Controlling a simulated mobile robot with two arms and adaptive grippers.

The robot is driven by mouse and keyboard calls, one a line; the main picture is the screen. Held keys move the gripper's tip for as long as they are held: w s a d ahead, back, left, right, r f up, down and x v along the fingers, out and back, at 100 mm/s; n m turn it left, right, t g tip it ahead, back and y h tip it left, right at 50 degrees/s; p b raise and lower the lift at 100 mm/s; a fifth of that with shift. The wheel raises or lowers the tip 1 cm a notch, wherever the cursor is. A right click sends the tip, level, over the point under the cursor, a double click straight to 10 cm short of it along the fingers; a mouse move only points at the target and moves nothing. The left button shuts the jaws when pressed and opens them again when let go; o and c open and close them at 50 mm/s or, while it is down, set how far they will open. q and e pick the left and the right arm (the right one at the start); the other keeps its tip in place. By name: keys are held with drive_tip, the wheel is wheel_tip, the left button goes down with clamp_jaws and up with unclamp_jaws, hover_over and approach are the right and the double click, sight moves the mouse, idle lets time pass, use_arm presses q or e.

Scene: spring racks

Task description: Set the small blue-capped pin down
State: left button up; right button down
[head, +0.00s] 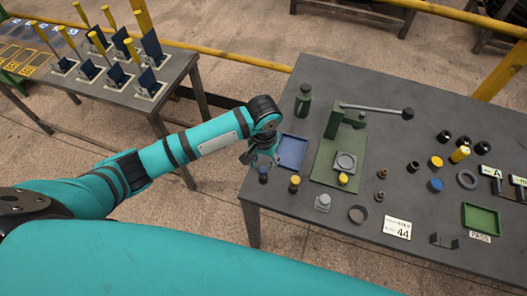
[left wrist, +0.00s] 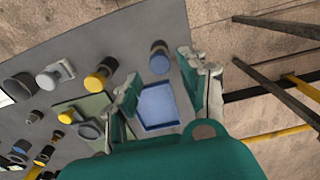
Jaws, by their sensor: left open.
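The small blue-capped pin (head: 263,174) stands upright on the dark table near its left front corner. In the left wrist view the pin (left wrist: 160,57) shows just past the fingertips, in line with the gap between them. My left gripper (head: 262,156) is right beside the pin in the head view, pointing down, its fingers apart. In the left wrist view the two green fingers (left wrist: 160,82) are spread with nothing held between them. The pin's base is partly hard to make out. My right gripper is in neither view.
A blue tray (head: 292,151) lies just behind the gripper. A yellow-capped pin (head: 294,184) stands to the right of the blue-capped one. A green press (head: 335,155) with a long lever stands beyond. The table's left edge is close.

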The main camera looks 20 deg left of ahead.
use_arm(q)
wheel_tip(320, 180, up, 7)
drive_tip(key=shift+b, duration=0.3)
drive_tip(key=shift+f, duration=0.15)
idle(0.6)
